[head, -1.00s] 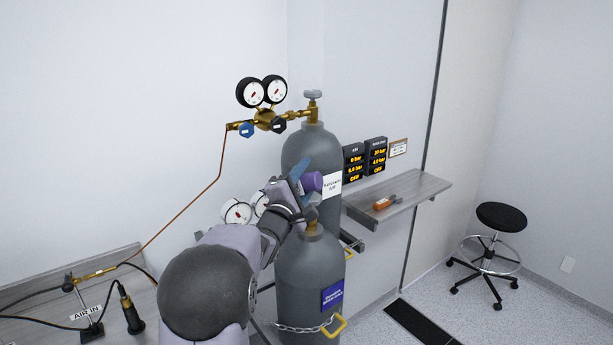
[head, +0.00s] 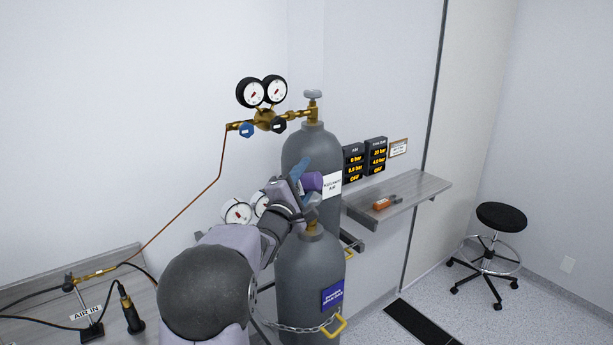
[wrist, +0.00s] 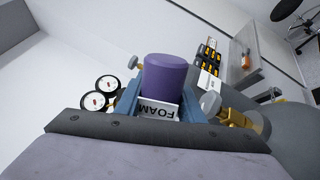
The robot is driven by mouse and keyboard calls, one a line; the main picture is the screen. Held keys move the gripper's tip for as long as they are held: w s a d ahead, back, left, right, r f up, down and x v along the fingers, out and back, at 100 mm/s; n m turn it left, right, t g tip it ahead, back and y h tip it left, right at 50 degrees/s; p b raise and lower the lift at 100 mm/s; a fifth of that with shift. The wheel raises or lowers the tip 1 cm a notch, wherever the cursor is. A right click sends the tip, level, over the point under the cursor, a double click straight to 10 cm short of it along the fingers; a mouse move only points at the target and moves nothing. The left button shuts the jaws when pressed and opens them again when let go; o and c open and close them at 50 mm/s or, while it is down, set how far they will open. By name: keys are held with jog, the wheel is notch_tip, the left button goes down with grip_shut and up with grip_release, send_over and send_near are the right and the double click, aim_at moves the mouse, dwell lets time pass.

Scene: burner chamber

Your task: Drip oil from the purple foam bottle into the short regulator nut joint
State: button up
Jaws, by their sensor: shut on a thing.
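The purple foam bottle (wrist: 165,74) is between the blue fingers of my gripper (wrist: 155,98), its white FOAM label facing the wrist camera. A brass valve fitting (wrist: 229,112) shows just right of the bottle in the wrist view. The front regulator's gauges (head: 237,211) are partly hidden behind my arm, and I cannot make out its nut joint.
The rear cylinder (head: 310,148) carries a brass regulator with two gauges (head: 263,92). A wall shelf (head: 410,195) holds an orange tool (head: 386,204). Displays (head: 365,160) hang above it. A chain (head: 300,328) crosses the front cylinder. A stool (head: 502,217) stands at right.

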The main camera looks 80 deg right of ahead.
jog(key=m+b, duration=0.1)
jog(key=f+m+g+b, duration=0.1)
jog(key=b, duration=0.1)
jog(key=shift+s+a+f+m, duration=0.1)
jog(key=shift+s+f+m, duration=0.2)
jog(key=shift+m, duration=0.1)
dwell(0.4)
notch_tip(320, 180, up, 8)
jog(key=p, duration=0.3)
jog(key=shift+r+m, duration=0.25)
jog(key=shift+m, duration=0.15)
dwell(0.5)
